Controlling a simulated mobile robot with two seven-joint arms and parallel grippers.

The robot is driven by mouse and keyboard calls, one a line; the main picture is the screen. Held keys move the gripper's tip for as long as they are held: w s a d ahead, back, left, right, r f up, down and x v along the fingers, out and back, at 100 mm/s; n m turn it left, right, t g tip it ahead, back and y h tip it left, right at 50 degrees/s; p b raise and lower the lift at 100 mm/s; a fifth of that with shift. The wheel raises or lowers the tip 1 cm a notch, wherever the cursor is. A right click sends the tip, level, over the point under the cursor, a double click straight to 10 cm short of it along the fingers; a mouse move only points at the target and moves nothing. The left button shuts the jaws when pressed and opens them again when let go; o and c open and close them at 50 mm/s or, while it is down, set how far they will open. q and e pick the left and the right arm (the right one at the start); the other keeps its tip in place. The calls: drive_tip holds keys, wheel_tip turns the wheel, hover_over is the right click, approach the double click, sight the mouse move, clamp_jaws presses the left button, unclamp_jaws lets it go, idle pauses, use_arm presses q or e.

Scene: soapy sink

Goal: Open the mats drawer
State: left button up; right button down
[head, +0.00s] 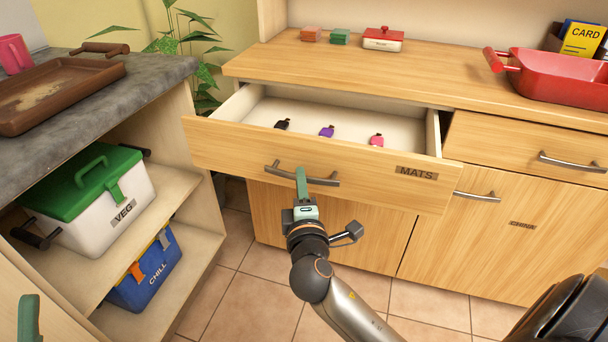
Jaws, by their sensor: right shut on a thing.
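The mats drawer (225,147) is a wooden drawer in the counter, with a dark MATS label on its front. It stands pulled well out, so its pale inside shows. A black item (282,125), a purple item (327,131) and a pink item (377,140) lie in it. My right gripper (302,184) is shut on the drawer's grey bar handle (325,181), near the handle's middle. A green fingertip of my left gripper (29,318) shows at the lower left edge, apart from everything; its jaws are mostly out of view.
A closed drawer (540,145) and a CHINA cupboard (524,226) are at the right. A shelf at the left holds a VEG box (100,205) and a blue CHILL box (147,275). A red pan (565,80) stands on the counter. Tiled floor lies below.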

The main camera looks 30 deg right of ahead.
drive_tip(key=shift+s+a, duration=0.2)
drive_tip(key=shift+a, duration=0.05)
drive_tip(key=c, duration=0.8)
unclamp_jaws()
